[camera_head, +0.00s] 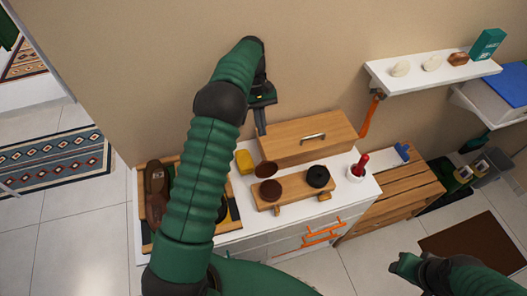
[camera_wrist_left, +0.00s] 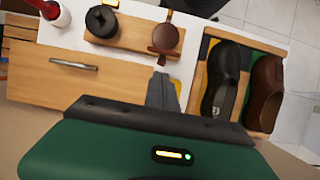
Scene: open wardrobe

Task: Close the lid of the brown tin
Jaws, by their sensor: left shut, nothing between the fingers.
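The brown tin (camera_head: 270,191) stands on a small wooden stand (camera_head: 294,190) on the white cabinet. Its round brown lid (camera_head: 265,169) is open and raised on the tin's wall side. In the left wrist view the brown lid (camera_wrist_left: 166,37) shows just beyond my fingertips, with part of the tin hidden. My left gripper (camera_head: 261,130) is shut and empty, pointing down behind the lid near the wall. Its fingers also show in the left wrist view (camera_wrist_left: 161,82), apart from the lid as far as I can tell. My right arm is at the lower right; its fingers are unclear.
A black tin (camera_head: 318,176) stands on the same stand, right of the brown one. A wooden box (camera_head: 307,138) is behind, and a yellow block (camera_head: 245,161) is left. A shoe tray (camera_head: 146,218) lies further left. A white cup (camera_head: 357,174) holds a red-handled item.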

